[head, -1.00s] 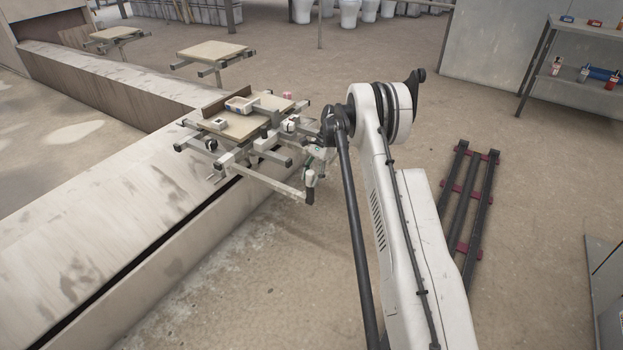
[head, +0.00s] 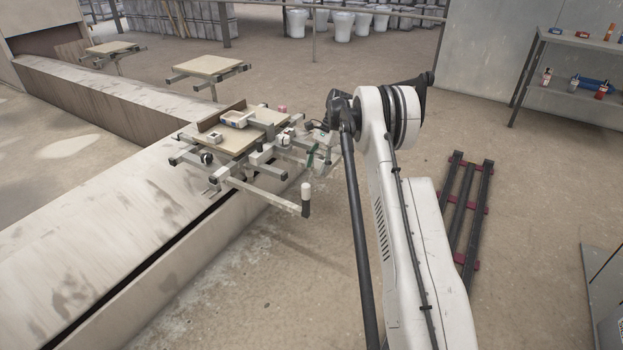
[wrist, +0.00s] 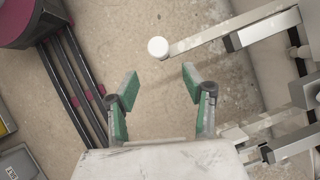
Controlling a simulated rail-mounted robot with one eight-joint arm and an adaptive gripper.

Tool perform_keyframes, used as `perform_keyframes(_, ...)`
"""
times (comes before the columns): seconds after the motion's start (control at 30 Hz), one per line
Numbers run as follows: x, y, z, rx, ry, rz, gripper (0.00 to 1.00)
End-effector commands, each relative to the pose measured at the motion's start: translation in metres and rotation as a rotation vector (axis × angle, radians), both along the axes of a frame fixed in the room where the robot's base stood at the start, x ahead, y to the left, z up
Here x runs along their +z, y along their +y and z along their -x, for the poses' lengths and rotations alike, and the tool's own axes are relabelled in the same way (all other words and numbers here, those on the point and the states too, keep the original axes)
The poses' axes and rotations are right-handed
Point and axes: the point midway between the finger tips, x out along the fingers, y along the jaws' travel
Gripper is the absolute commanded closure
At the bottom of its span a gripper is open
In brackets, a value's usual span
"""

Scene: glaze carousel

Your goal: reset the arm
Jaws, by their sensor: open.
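My gripper (wrist: 160,82) is open in the wrist view, with its two green-sided fingers spread and only bare floor visible between them. In the head view it is small and partly lost behind my arm and the carousel bars, near the carousel's right side. A white-topped post (head: 305,198) stands at the end of a carousel bar. Its round white top (wrist: 158,47) shows just beyond the fingertips in the wrist view, apart from them.
The carousel board (head: 232,142) carries a small box (head: 239,118) and other small pieces. Metal bars (wrist: 262,32) reach in from the right in the wrist view. A dark floor rack (head: 462,210) and a shelf (head: 575,100) stand right, with open floor between.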

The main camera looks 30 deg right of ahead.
Motion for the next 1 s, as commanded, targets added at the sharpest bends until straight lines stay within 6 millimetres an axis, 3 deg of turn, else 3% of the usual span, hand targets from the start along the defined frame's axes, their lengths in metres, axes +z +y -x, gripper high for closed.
perform_keyframes(0.2,0.015,-0.007,-0.002,0.000,0.000,0.000,0.55)
perform_keyframes(0.8,0.018,-0.006,-0.002,0.004,-0.002,0.001,0.55)
perform_keyframes(1.0,0.050,0.011,0.000,0.044,-0.045,0.026,0.55)
